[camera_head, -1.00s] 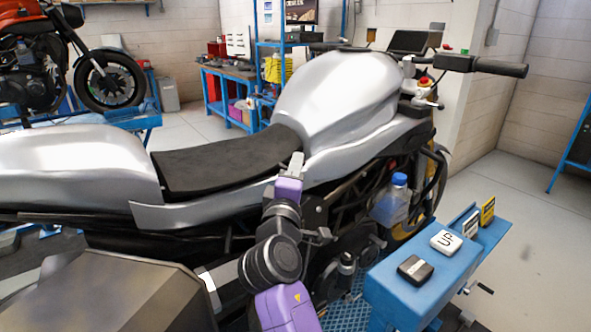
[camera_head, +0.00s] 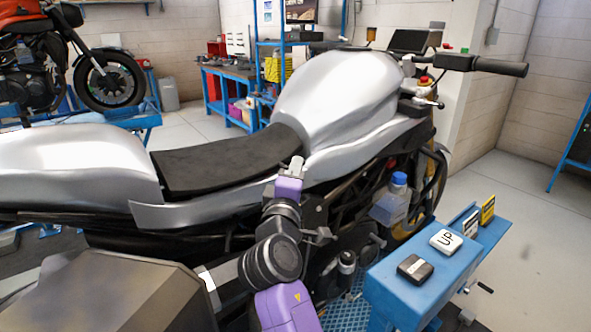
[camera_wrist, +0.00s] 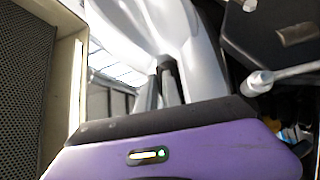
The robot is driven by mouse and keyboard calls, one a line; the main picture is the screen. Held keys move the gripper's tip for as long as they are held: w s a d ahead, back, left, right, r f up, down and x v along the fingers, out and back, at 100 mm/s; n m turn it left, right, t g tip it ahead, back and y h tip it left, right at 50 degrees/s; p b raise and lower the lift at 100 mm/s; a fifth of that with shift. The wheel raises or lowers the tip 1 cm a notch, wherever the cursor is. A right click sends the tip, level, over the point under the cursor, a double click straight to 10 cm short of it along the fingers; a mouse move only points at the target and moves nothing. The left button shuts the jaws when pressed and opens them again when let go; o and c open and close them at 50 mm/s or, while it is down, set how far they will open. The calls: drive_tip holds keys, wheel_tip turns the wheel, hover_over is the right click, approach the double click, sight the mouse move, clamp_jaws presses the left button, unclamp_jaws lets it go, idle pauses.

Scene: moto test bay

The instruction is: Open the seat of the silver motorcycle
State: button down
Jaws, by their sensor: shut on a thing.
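The silver motorcycle (camera_head: 345,85) stands side-on across the head view. Its black seat (camera_head: 220,165) lies between the silver tail and the tank and looks down, with no clear gap under it. My gripper (camera_head: 297,163) is at the front end of the seat, on the near side, just below the tank. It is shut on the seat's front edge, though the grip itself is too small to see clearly. In the wrist view my gripper (camera_wrist: 168,72) shows as two dark fingers close together against silver bodywork (camera_wrist: 205,65).
A blue stand (camera_head: 410,280) with an UP button (camera_head: 446,241) and a dark button (camera_head: 415,268) is at the right front. A bottle (camera_head: 391,200) sits beside the bike's frame. An orange motorcycle (camera_head: 30,60) stands on a lift at the back left.

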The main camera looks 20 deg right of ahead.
idle(0.8)
drive_tip(key=s+a+r+n+t+y, duration=0.1)
drive_tip(key=a+r+n+t, duration=0.25)
drive_tip(key=r, duration=0.45)
drive_tip(key=s+a+r+n+t+y, duration=0.1)
drive_tip(key=a+r+n+t, duration=0.15)
drive_tip(key=r+n, duration=0.4)
drive_tip(key=s+a+r+n+t+y+p, duration=0.2)
drive_tip(key=s+a+r+n+y, duration=0.2)
drive_tip(key=a+r+n+y, duration=0.6)
drive_tip(key=shift+s+a+n+t+y, duration=0.2)
drive_tip(key=shift+a+n+t+y, duration=0.2)
drive_tip(key=shift+a+n+y, duration=1.6)
drive_tip(key=shift+d, duration=0.1)
drive_tip(key=shift+f, duration=0.1)
